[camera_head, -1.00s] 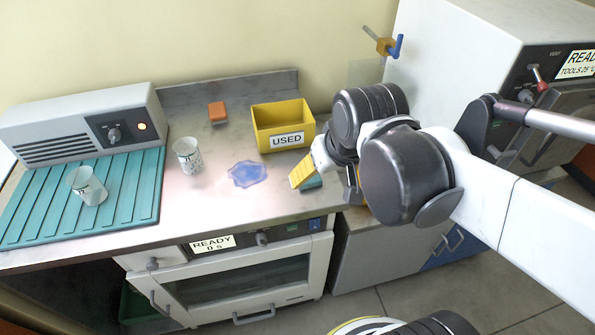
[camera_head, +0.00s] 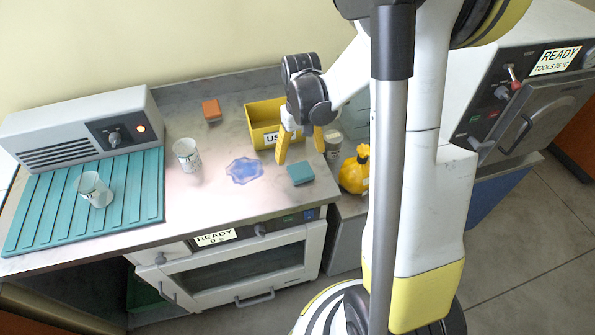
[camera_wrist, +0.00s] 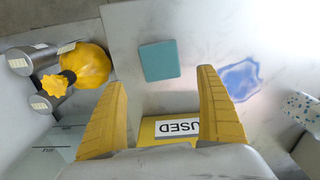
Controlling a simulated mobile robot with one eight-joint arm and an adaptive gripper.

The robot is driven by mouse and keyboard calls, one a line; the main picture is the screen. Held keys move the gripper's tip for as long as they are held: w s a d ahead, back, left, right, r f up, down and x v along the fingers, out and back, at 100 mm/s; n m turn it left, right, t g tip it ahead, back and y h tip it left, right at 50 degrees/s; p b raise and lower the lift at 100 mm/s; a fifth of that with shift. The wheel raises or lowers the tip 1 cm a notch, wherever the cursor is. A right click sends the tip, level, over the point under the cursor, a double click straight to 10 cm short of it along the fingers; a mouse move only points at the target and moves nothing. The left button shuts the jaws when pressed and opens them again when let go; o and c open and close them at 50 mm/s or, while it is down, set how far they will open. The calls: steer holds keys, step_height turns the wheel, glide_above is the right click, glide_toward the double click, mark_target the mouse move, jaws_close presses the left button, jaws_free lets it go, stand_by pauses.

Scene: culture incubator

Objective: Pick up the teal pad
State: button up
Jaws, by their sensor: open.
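The teal pad (camera_head: 300,174) lies flat on the counter near its front right edge. In the wrist view the teal pad (camera_wrist: 159,61) lies beyond the fingertips, between their lines, with nothing touching it. My gripper (camera_head: 299,158) is open and empty, its two yellow fingers spread above the counter just behind the pad. In the wrist view my gripper (camera_wrist: 163,78) shows both fingers wide apart.
A blue puddle (camera_head: 244,171) lies left of the pad. The yellow USED bin (camera_head: 262,112) stands behind it, partly hidden by my gripper. A yellow bottle (camera_head: 354,172) stands to the right. An orange block (camera_head: 211,110) and speckled cup (camera_head: 187,155) are farther left.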

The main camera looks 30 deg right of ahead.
mark_target(299, 167)
step_height(299, 167, down, 6)
steer(key=b, duration=0.3)
steer(key=shift+a+f, duration=0.1)
steer(key=shift+a, duration=0.05)
steer(key=shift+c, duration=0.3)
steer(key=c, duration=0.9)
